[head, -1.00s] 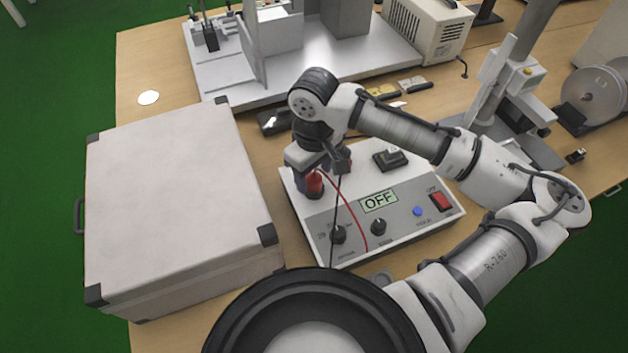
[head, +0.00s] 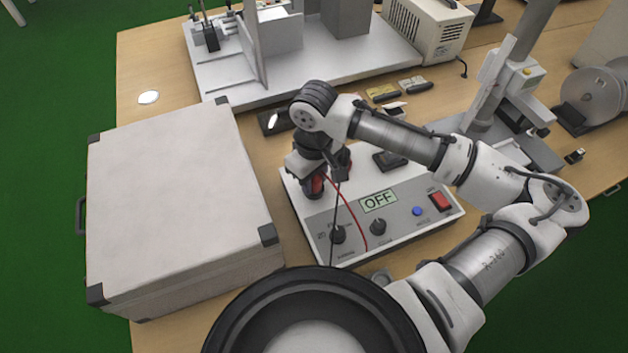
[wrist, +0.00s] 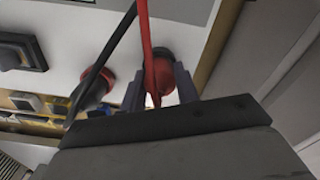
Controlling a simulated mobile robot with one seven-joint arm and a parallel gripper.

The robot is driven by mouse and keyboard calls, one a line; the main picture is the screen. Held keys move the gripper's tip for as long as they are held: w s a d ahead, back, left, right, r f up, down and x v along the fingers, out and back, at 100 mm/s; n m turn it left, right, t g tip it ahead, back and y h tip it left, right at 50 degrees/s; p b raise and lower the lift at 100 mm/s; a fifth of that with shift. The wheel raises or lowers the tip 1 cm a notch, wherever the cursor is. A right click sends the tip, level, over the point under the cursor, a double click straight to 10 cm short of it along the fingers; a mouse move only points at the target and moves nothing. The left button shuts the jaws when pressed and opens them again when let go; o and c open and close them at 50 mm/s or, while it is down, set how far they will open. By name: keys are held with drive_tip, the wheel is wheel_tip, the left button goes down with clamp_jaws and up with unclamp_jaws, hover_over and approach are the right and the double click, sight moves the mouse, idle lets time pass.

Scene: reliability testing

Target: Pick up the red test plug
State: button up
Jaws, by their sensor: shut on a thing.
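The red test plug (wrist: 158,70) is between the two fingers of my gripper (wrist: 160,85) in the wrist view, with a red cable running from it. In the head view my gripper (head: 317,185) is over the left part of the white test box (head: 405,215), and the plug (head: 315,186) shows red between the fingers. My gripper is shut on it. I cannot tell whether the plug still sits in its socket. A black plug with a black cable (wrist: 97,87) is beside it in the wrist view.
The box's display (head: 380,200) reads OFF, with knobs and a red switch (head: 441,201) on its panel. A large light-grey case (head: 180,200) stands close on the left. A metal fixture (head: 310,60) is behind.

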drive_tip(key=shift+r, duration=0.1)
wheel_tip(320, 180, up, 20)
drive_tip(key=b, duration=0.2)
drive_tip(key=shift+d, duration=0.1)
